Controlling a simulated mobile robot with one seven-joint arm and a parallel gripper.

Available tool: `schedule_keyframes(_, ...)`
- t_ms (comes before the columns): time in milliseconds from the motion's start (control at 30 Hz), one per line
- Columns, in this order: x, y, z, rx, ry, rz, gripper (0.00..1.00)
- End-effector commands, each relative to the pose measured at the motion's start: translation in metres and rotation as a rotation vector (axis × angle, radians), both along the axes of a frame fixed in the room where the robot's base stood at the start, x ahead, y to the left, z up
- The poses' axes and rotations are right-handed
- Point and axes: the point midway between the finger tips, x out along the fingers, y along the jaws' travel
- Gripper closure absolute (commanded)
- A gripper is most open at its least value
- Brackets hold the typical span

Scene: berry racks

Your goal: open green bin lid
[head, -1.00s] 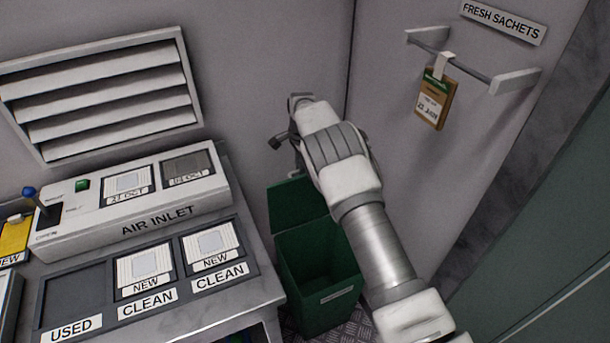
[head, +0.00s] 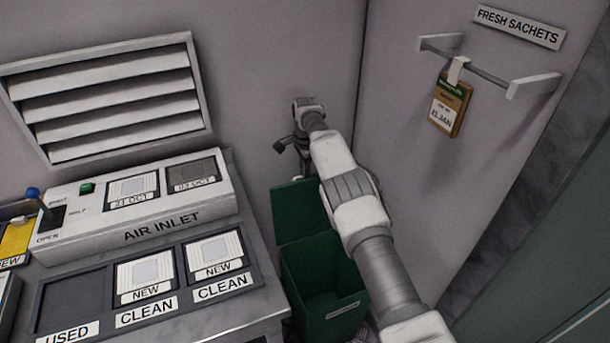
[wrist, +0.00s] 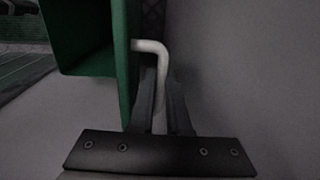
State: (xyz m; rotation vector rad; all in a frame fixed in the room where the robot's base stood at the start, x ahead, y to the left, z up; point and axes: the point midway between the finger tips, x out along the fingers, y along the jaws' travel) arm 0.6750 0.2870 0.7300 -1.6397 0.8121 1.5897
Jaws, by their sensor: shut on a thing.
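The green bin (head: 319,318) stands on the floor to the right of the counter. Its inside is visible from above. Its green lid (head: 298,212) is raised and stands up at the back of the opening. In the wrist view, a pale bent handle (wrist: 151,46) sticks out from the green panel at the left. My gripper (wrist: 160,88) is shut on this handle, with a dark finger on each side of it. In the head view, my gripper is at the lid's top edge, and its fingertips are too small and partly hidden to make out.
The counter with the air inlet box (head: 140,215) and a filter tray (head: 75,305) is left of the bin. A grey wall is close behind the lid.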

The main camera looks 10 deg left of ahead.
Motion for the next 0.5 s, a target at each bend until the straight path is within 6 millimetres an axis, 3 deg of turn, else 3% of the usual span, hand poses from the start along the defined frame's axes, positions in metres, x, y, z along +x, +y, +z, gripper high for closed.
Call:
schedule_keyframes(200, -0.0013, 0.0043, 0.0014, 0.007, 0.001, 0.002, 1.00)
schedule_keyframes(233, -0.0012, 0.0044, 0.0015, 0.007, 0.000, 0.002, 0.80)
schedule_keyframes(367, -0.0007, 0.0030, 0.0015, 0.005, 0.000, 0.002, 0.57)
schedule_keyframes(500, -0.0002, 0.0018, 0.0014, 0.003, -0.001, 0.001, 0.55)
